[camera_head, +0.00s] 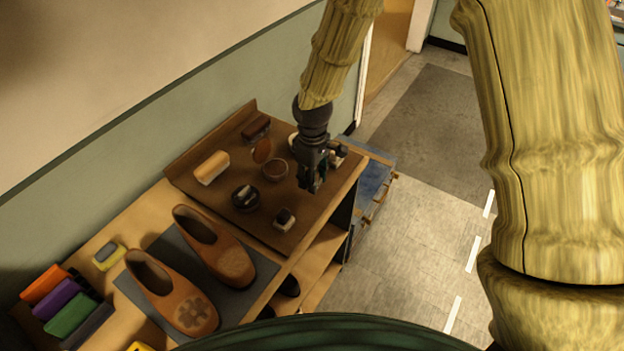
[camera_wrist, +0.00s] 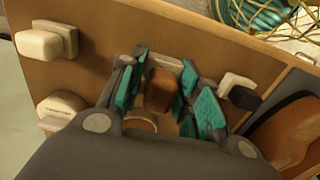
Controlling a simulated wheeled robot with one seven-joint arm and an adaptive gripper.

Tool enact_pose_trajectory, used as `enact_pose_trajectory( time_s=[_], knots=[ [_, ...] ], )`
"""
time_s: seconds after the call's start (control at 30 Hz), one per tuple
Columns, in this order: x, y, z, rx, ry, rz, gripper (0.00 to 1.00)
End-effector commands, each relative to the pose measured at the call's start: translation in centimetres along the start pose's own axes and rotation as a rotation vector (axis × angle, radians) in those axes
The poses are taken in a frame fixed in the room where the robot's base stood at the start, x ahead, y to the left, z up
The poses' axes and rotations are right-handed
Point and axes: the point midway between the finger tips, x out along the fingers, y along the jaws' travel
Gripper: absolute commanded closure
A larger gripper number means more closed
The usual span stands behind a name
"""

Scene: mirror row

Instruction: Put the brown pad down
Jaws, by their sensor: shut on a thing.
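My gripper (camera_head: 310,182) is over the right part of the raised brown board (camera_head: 228,222), its fingers pointing down. In the wrist view its teal-lined fingers (camera_wrist: 161,90) are shut on the brown pad (camera_wrist: 160,88), a brown block with a pale part beside it. The fingers partly hide the pad there, and I cannot make it out in the head view. I cannot tell whether it touches the board. A similar dark-and-white pad (camera_head: 285,218) stands near the board's front edge; it also shows right of the fingers in the wrist view (camera_wrist: 240,90).
A round brown tin (camera_head: 275,170), a dark tin (camera_head: 246,197), a cream-backed brush (camera_head: 212,166) and a dark brown brush (camera_head: 256,127) stand left of my gripper. White-topped items (camera_wrist: 45,44) lie on its other side. Tan shoes (camera_head: 215,250) stand on a grey mat.

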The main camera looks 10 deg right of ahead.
Motion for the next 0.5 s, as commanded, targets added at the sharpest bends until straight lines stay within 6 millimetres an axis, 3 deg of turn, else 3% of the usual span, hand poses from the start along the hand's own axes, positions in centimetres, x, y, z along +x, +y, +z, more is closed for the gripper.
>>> enact_pose_trajectory(
  time_s=[0.27, 0.5],
  knots=[
    [0.5, 0.5, -0.5, -0.001, -0.002, 0.000, 0.97],
    [2.6, 0.5, -0.4, -0.003, -0.003, -0.001, 0.97]
  ],
)
